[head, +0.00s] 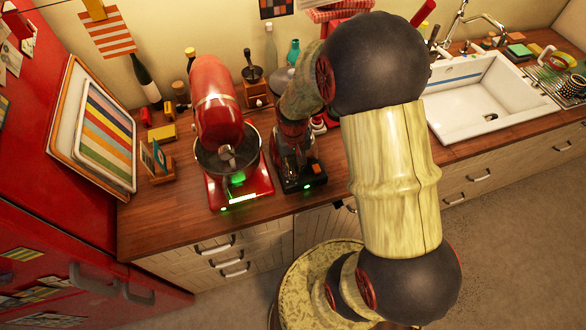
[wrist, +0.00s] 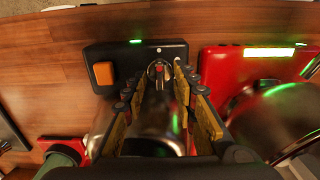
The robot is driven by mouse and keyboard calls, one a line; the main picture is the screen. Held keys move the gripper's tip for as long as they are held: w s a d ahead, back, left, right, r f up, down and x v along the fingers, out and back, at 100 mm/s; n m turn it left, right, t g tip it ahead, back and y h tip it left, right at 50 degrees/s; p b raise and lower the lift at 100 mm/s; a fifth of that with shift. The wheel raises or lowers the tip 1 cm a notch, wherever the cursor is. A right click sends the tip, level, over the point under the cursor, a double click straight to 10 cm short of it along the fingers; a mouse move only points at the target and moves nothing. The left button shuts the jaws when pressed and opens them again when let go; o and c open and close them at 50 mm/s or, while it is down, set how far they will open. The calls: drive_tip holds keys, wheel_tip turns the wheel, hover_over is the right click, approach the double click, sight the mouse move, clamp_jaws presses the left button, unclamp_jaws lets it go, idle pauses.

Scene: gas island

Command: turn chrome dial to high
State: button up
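The chrome dial (wrist: 159,70) is a small round knob on the black base (wrist: 110,58) of an appliance, in the upper middle of the wrist view. The base also carries an orange switch (wrist: 104,73) and a green light (wrist: 136,42). My gripper (wrist: 160,77) reaches over the base with its two fingers spread, one on each side of the dial. I cannot tell whether either fingertip touches it. In the head view the black base (head: 291,184) stands on the counter; my gripper (head: 293,135) is above it, and the dial cannot be made out there.
A red stand mixer (head: 217,105) with a lit green display stands close to the left of the black base in the head view. The wooden counter (head: 160,222) is clear in front. A white sink (head: 480,98) is at the right, behind my arm.

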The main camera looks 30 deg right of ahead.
drive_tip(key=shift+f, duration=0.25)
drive_tip(key=shift+c, duration=0.5)
clamp_jaws()
